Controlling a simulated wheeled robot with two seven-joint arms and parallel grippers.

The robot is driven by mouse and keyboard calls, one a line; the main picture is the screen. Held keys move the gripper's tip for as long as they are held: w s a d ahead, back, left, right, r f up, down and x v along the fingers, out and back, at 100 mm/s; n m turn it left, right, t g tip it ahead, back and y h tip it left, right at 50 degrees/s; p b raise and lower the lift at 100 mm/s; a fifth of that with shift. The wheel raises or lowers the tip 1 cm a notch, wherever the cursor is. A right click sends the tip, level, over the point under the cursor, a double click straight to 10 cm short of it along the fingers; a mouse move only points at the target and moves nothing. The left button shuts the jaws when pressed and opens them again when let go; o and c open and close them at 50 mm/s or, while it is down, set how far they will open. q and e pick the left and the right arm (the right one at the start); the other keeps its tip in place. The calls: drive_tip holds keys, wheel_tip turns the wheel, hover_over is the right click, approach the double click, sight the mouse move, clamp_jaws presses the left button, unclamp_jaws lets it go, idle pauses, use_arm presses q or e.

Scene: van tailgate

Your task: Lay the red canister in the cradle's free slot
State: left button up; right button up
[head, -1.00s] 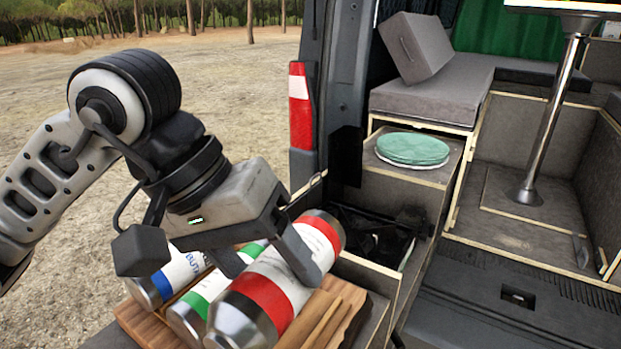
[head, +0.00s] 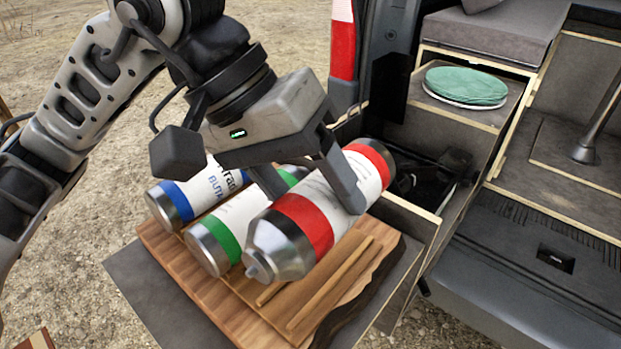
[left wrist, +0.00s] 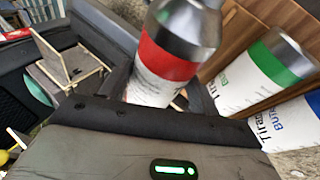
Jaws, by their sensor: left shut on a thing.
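The red canister (head: 303,221), white with red bands and a metal end, is held in my left gripper (head: 312,190), which is shut around its middle. It is tilted a little, over the right side of the wooden cradle (head: 172,262), above a slot between wooden rails (head: 330,283). I cannot tell whether it touches the cradle. The green canister (head: 225,235) and the blue canister (head: 178,201) lie in the cradle to its left. The left wrist view shows the red canister (left wrist: 168,55) between the fingers, with the green one (left wrist: 262,75) beside it. My right gripper is not in view.
The cradle rests on a grey board (head: 140,285) by the van's tailgate. An open compartment (head: 400,205) with dark items lies behind it. A green round stack (head: 467,86) sits on a ledge further back. Gravelly ground is at left.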

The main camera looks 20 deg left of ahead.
use_arm(q)
drive_tip(key=shift+f+b, duration=0.55)
drive_tip(key=shift+f, duration=0.8)
drive_tip(key=shift+f+b, duration=0.45)
drive_tip(key=shift+f, duration=0.55)
drive_tip(key=shift+f+b, duration=1)
drive_tip(key=shift+b, duration=0.2)
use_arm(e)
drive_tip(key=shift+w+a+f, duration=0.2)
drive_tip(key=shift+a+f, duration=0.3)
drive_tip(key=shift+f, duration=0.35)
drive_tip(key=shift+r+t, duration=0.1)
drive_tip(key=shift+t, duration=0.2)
use_arm(q)
drive_tip(key=o, duration=1.1)
drive_tip(key=shift+o, duration=0.8)
drive_tip(key=shift+d, duration=0.1)
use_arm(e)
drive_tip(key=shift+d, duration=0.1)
use_arm(q)
drive_tip(key=shift+f, duration=0.1)
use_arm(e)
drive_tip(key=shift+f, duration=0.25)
